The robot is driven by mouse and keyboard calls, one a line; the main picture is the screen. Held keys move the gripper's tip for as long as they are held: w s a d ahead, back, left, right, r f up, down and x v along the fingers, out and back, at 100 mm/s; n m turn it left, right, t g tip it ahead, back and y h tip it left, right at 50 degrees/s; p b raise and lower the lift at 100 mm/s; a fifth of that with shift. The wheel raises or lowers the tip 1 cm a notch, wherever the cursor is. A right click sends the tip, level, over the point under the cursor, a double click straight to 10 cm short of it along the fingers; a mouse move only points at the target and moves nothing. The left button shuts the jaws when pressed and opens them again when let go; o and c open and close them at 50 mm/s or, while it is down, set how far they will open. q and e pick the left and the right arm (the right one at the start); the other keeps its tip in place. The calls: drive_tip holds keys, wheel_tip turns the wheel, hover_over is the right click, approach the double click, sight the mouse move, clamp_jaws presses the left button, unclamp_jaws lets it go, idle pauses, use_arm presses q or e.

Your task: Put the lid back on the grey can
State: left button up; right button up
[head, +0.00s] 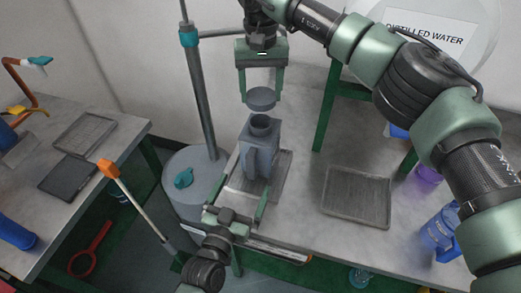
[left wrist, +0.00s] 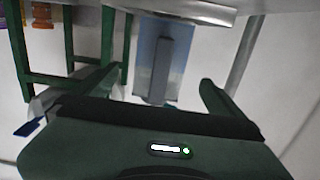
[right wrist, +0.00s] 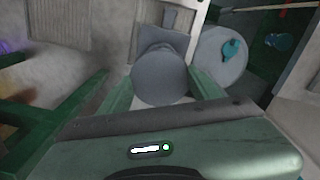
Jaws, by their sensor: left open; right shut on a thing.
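The grey can (head: 258,155) stands upright on a tray (head: 282,172) on the table, its round mouth open at the top. Its handle side faces my left gripper, and the can also shows in the left wrist view (left wrist: 148,75). The grey round lid (head: 262,99) is between the fingers of my right gripper (head: 262,95), which is shut on it just above the can's mouth, apart from it. My left gripper (head: 238,198) is open and empty, low in front of the can.
A grey drum (head: 180,200) with a teal cap and a pole stand left of the table. An empty tray (head: 357,197) lies to the right. A green stand (head: 328,110) bears a distilled water tank (head: 430,40). Blue bottles (head: 440,228) are at the right edge.

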sight(257, 154)
use_arm(q)
drive_tip(key=shift+w+r+t, duration=0.1)
drive_tip(key=shift+r+t, duration=0.05)
drive_tip(key=shift+t, duration=0.15)
use_arm(e)
drive_tip(key=shift+a, duration=0.1)
use_arm(q)
drive_tip(key=shift+w+d, duration=0.15)
drive_tip(key=shift+w, duration=0.35)
drive_tip(key=x, duration=1.1)
drive_tip(key=shift+c, duration=0.3)
drive_tip(key=c, duration=1.8)
drive_tip(key=shift+c, duration=0.2)
use_arm(e)
drive_tip(key=shift+f, duration=2.55)
drive_tip(key=shift+f, duration=0.85)
